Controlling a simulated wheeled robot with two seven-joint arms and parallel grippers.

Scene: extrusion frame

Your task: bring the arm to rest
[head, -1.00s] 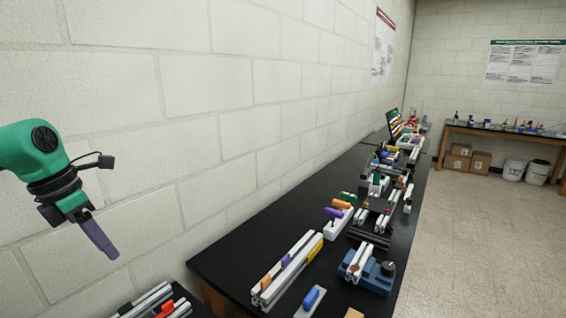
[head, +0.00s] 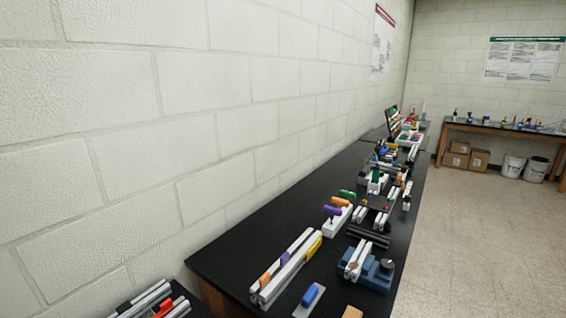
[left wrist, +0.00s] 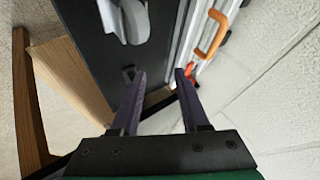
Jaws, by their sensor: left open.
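In the left wrist view my left gripper (left wrist: 156,82) is open. Its two dark purple fingers stand apart with nothing held between them. A black tabletop on a wooden frame (left wrist: 72,72), a grey-white part and an orange handle (left wrist: 213,34) show beyond the fingers; I cannot tell their distance. In the head view neither my left nor my right gripper shows.
A long black bench (head: 230,262) runs along the white block wall (head: 120,120), holding aluminium extrusions (head: 284,270), a blue fixture (head: 374,272) and coloured-handled tools (head: 334,212). A smaller surface with extrusions (head: 150,300) is at bottom left. The floor (head: 470,240) on the right is clear.

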